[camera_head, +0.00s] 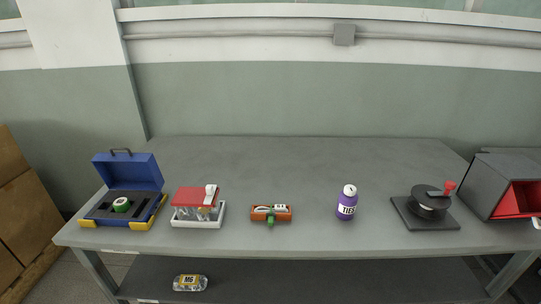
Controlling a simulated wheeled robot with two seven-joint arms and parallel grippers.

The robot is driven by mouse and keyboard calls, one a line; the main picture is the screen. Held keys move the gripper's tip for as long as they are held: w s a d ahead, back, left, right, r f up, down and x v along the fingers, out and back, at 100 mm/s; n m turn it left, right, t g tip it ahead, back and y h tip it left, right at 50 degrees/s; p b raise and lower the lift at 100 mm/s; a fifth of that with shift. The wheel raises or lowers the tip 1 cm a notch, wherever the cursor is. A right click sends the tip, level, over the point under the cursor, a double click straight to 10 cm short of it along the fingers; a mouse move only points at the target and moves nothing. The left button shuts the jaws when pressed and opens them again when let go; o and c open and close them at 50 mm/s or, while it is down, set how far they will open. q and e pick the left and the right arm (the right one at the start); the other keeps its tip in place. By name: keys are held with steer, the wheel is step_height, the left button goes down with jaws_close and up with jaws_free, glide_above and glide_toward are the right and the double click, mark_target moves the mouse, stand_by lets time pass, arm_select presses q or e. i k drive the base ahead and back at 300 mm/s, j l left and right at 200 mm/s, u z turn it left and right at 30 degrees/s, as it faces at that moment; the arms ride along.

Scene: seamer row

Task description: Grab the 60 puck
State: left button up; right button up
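A small round green puck-like piece with a pale centre (121,204) sits in the dark insert of an open blue case (149,212) at the left end of the table. Its marking is too small to read, so I cannot tell whether it is the 60 puck. A black round piece (430,203) with a red-knobbed lever sits on a dark plate at the right. No readable "60" shows anywhere. Neither of my grippers is in view.
The grey table (290,165) is clear along its back half. Along the front stand a red-lidded white tray (199,221), an orange block with a green part (283,214), a purple bottle (347,208) and a grey-and-red box (498,180). A labelled pack (190,283) lies on the shelf below.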

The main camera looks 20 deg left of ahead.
mark_target(123, 205)
steer(key=u, duration=1.65)
steer(key=i+z, duration=0.1)
steer(key=i+j, duration=0.05)
steer(key=i, duration=0.05)
